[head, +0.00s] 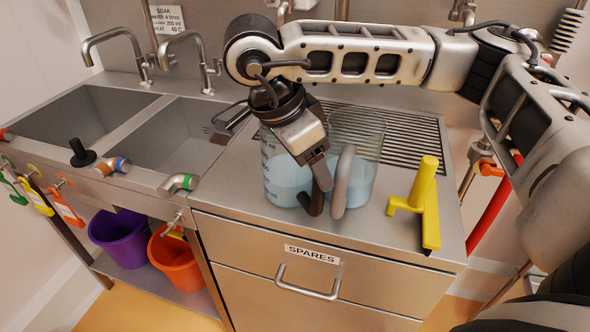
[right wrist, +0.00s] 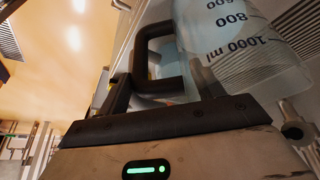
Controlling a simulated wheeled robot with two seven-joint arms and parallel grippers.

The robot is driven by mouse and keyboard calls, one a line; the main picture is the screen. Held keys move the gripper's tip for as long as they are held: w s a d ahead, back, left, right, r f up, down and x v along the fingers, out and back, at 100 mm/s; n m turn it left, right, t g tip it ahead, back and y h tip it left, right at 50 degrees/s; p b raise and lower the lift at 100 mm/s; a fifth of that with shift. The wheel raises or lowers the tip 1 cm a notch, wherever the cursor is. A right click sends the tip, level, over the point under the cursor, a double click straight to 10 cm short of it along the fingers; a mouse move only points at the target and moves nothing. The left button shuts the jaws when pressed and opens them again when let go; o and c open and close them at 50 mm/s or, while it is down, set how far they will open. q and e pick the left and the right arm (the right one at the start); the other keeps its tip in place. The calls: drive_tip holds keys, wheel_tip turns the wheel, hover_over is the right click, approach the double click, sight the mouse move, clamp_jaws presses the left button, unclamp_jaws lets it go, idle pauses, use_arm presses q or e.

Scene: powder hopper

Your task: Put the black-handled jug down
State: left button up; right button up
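The black-handled jug (head: 283,178) is clear, with dark graduations and pale blue liquid. It is upright at the counter's middle; whether its base touches the counter I cannot tell. My right gripper (head: 320,176) comes down from above and appears shut on its dark handle (head: 313,204). In the right wrist view the black handle (right wrist: 150,38) is close in front of my palm, with the jug's marked wall (right wrist: 235,45) beyond; the finger contact is partly hidden. A second clear jug (head: 362,175) with a grey handle (head: 342,180) and blue liquid stands just right of it. My left gripper is out of view.
The steel counter (head: 235,190) has bare room at its left front. Two sinks with taps are at the left. Purple (head: 120,236) and orange (head: 180,259) buckets sit below.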

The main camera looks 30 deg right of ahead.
drive_tip(key=c, duration=0.9)
drive_tip(key=shift+c, duration=0.7)
drive_tip(key=shift+r, duration=0.1)
drive_tip(key=shift+r, duration=0.15)
